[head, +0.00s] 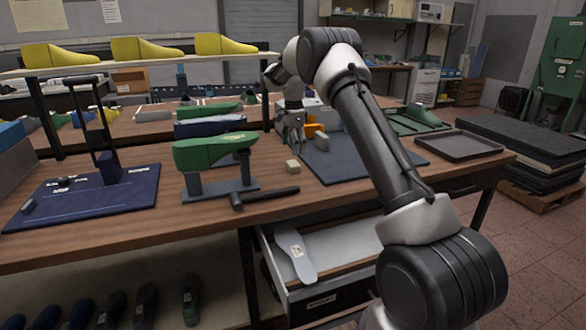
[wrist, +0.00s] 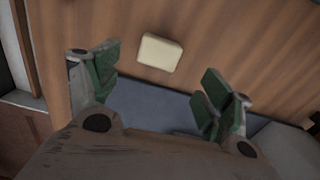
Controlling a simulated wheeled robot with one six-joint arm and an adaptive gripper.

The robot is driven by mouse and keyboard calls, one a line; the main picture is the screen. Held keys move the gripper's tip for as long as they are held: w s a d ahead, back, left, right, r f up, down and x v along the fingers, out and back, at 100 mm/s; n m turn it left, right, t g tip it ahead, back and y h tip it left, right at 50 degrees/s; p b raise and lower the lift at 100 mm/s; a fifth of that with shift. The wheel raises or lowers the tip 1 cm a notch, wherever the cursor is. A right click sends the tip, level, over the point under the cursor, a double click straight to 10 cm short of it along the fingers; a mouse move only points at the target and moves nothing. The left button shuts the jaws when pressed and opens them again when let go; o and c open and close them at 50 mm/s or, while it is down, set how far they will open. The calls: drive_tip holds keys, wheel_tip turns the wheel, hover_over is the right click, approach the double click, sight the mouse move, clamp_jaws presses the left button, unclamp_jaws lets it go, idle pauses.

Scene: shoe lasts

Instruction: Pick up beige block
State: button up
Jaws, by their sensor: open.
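The beige block (head: 293,167) lies on the wooden workbench in the head view, in front of my gripper (head: 292,147) and left of the dark blue mat. In the wrist view the beige block (wrist: 160,52) lies on bare wood, just beyond the gap between the green-padded fingertips of my gripper (wrist: 158,74). The fingers are spread apart and nothing is between them. The block is fully visible in the wrist view and apart from both fingers.
A green shoe last on a stand (head: 214,152) and a dark hammer (head: 264,197) are left of the block. The dark blue mat (head: 335,163) lies to its right. An orange object (head: 315,130) stands behind. A drawer (head: 330,270) is open below the bench.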

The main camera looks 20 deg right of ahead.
sight(293, 163)
drive_tip(key=shift+f, duration=0.25)
wheel_tip(293, 163, down, 7)
drive_tip(key=shift+s+a+f, duration=0.1)
drive_tip(key=shift+a+f, duration=0.05)
drive_tip(key=c, duration=1.1)
